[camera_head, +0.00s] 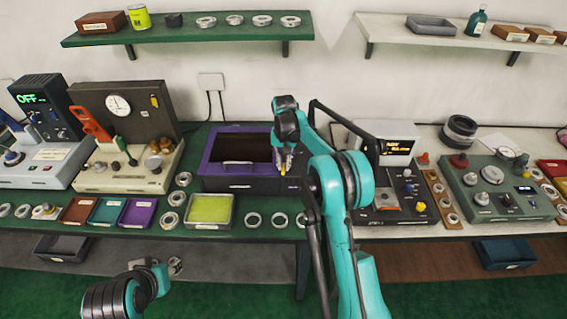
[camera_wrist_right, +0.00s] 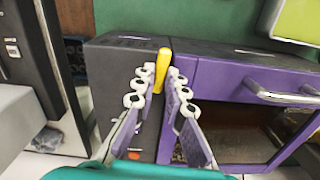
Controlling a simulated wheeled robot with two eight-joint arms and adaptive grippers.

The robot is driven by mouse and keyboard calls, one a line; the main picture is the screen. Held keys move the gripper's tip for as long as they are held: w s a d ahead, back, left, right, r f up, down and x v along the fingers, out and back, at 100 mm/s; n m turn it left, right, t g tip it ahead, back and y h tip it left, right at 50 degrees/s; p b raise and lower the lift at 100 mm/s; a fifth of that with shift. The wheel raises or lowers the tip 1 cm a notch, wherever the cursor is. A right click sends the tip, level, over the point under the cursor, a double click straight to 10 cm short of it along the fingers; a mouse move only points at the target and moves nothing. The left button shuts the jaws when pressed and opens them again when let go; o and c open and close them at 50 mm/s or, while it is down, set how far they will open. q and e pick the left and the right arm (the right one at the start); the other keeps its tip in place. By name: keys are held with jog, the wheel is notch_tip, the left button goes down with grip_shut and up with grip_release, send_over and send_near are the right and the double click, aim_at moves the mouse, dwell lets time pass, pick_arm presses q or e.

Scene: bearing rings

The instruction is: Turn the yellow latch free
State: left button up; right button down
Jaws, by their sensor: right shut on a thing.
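The purple cabinet (camera_head: 219,182) with a dark window stands on the green bench, left of my right arm. It also shows in the right wrist view (camera_wrist_right: 215,80). The yellow latch (camera_wrist_right: 162,68) stands out at the edge between its purple front and a dark grey panel. The latch shows small in the head view (camera_head: 283,167). My right gripper (camera_wrist_right: 159,84) is shut on the latch, one finger on each side. In the head view my right gripper (camera_head: 290,158) partly hides the cabinet's right end. My left arm shows at lower left; its fingers are too unclear to judge.
Small coloured trays (camera_head: 108,212) and a yellow-green tray (camera_head: 209,210) sit in front of the cabinet, with several metal rings (camera_head: 253,219). A gauge machine (camera_head: 125,130) stands to the left. A console with a display (camera_head: 396,150) stands close to the right of my arm.

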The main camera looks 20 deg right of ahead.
aim_at(284, 166)
jog(key=shift+n, duration=0.5)
jog(key=c, duration=1.6)
grip_release()
jog(key=shift+o, duration=0.2)
notch_tip(284, 166, up, 12)
